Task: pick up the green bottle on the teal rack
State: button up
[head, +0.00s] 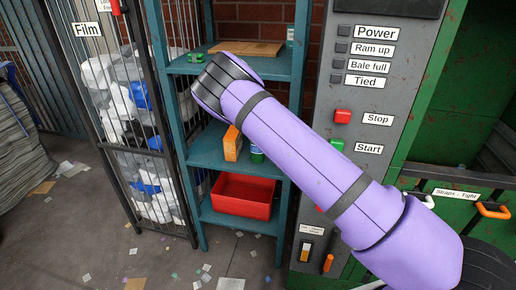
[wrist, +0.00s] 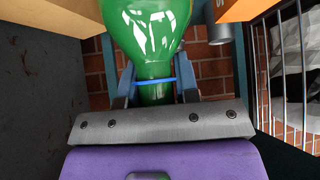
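The green bottle (wrist: 152,35) is large and close at the top of the wrist view, its narrow neck toward my gripper. My gripper (wrist: 157,85) has its two blue-grey fingers on either side of the neck, near a thin blue band; whether they press on the glass cannot be told. In the head view my purple arm covers the fingers. Beside its tip a small green item (head: 196,57) shows on the top shelf of the teal rack (head: 205,70); I cannot tell whether it is the bottle.
A tan board (head: 246,48) lies on the top shelf. An orange box (head: 232,143) and a green can (head: 257,154) stand lower, above a red bin (head: 243,195). A wire cage (head: 140,120) of film borders the rack's left. A control panel (head: 365,110) stands right.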

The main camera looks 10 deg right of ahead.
jog(key=shift+f, duration=0.1)
grip_shut()
